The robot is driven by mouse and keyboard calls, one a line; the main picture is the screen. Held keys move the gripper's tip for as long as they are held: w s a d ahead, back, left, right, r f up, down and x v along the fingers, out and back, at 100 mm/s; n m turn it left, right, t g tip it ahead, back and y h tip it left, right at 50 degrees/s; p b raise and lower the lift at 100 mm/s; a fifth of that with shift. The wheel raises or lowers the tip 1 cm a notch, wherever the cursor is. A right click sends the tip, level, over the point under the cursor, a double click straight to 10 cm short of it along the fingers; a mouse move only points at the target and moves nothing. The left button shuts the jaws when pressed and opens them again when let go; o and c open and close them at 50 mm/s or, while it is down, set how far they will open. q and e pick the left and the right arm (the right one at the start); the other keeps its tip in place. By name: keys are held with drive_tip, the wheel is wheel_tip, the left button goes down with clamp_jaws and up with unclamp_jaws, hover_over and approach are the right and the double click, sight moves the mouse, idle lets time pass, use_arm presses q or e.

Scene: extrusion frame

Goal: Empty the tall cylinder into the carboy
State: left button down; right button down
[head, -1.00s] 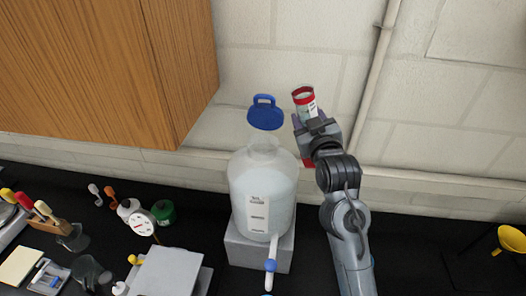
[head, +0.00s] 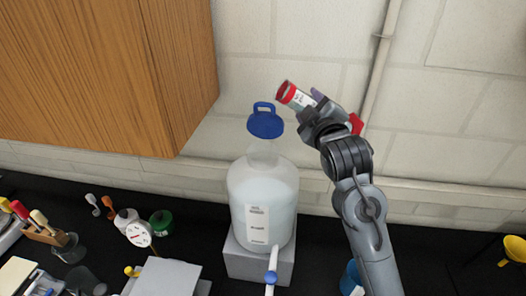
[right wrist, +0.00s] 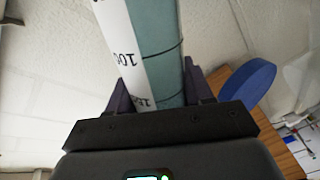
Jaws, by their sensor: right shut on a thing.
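The carboy (head: 240,190) is a large translucent white bottle with a label and a spigot, standing on a grey block. Its blue cap with a loop handle (head: 265,124) shows above the neck; I cannot tell how it is held up. My right gripper (head: 312,104) is shut on the tall cylinder (head: 298,97), which has a red rim and tilts to the left, its mouth up and right of the cap. In the right wrist view the cylinder (right wrist: 143,50) shows graduation marks between the fingers, and the blue cap (right wrist: 248,84) is to the right. My left gripper is not in view.
A wooden cabinet (head: 100,70) hangs at the upper left. A white pipe (head: 380,80) runs down the wall behind my right arm. Small bottles (head: 162,222), tools and a grey box (head: 165,277) crowd the lower left. A yellow funnel (head: 515,249) stands at the far right.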

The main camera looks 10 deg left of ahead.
drive_tip(key=shift+d+r+n, duration=0.15)
drive_tip(key=shift+r+n, duration=0.4)
drive_tip(key=shift+n, duration=0.15)
drive_tip(key=shift+r+n, duration=0.75)
drive_tip(key=shift+n, duration=0.15)
drive_tip(key=shift+r+n, duration=0.25)
drive_tip(key=shift+n, duration=0.05)
drive_tip(key=shift+s+a+r+n+p, duration=0.1)
drive_tip(key=shift+a+r+n+p, duration=0.2)
drive_tip(key=shift+p, duration=0.1)
drive_tip(key=shift+a+r+n, duration=0.15)
drive_tip(key=shift+n, duration=0.15)
drive_tip(key=shift+r, duration=0.15)
idle(0.3)
drive_tip(key=shift+a+r+n+p, duration=0.1)
drive_tip(key=shift+r+n+p, duration=0.05)
drive_tip(key=shift+n+p, duration=0.25)
idle(0.3)
